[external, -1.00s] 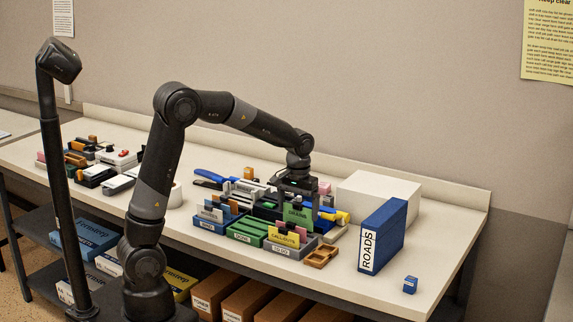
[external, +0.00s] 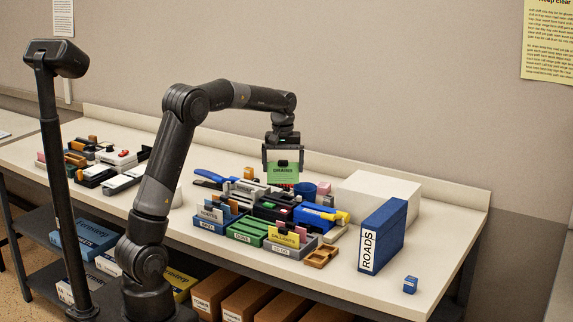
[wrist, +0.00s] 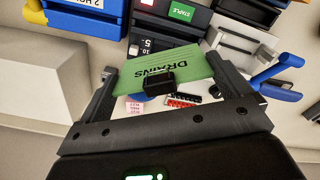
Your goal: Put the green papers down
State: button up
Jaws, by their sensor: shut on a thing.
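The green papers (external: 283,172), labelled DRAINS and with a black clip, are held upright in the air above the desk items. My gripper (external: 283,164) is shut on them. In the wrist view the green papers (wrist: 165,68) lie between the two fingers of my gripper (wrist: 168,85), with the label upside down. Below, the green DONE tray (external: 250,232) stands between a blue tray (external: 220,222) with cards and a grey TO DO tray (external: 290,245) with a yellow CALLOUTS card.
A white box (external: 378,195) and a blue ROADS binder (external: 383,236) stand to the right. The table front right is mostly clear.

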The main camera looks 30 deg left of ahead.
jog(key=w+a+n, duration=0.3)
jog(key=a+n, duration=0.3)
jog(key=a, duration=1.4)
jog(key=w+a+n, duration=0.3)
jog(key=a+n, duration=0.3)
jog(key=a, duration=1.4)
jog(key=shift+s+a+f, duration=0.1)
jog(key=shift+a+f, duration=2.85)
jog(key=shift+a, duration=0.25)
jog(key=shift+s+a+f, duration=0.1)
jog(key=shift+a+f, duration=2.8)
jog(key=shift+a, duration=0.3)
jog(key=shift+f, duration=0.2)
jog(key=o, duration=0.6)
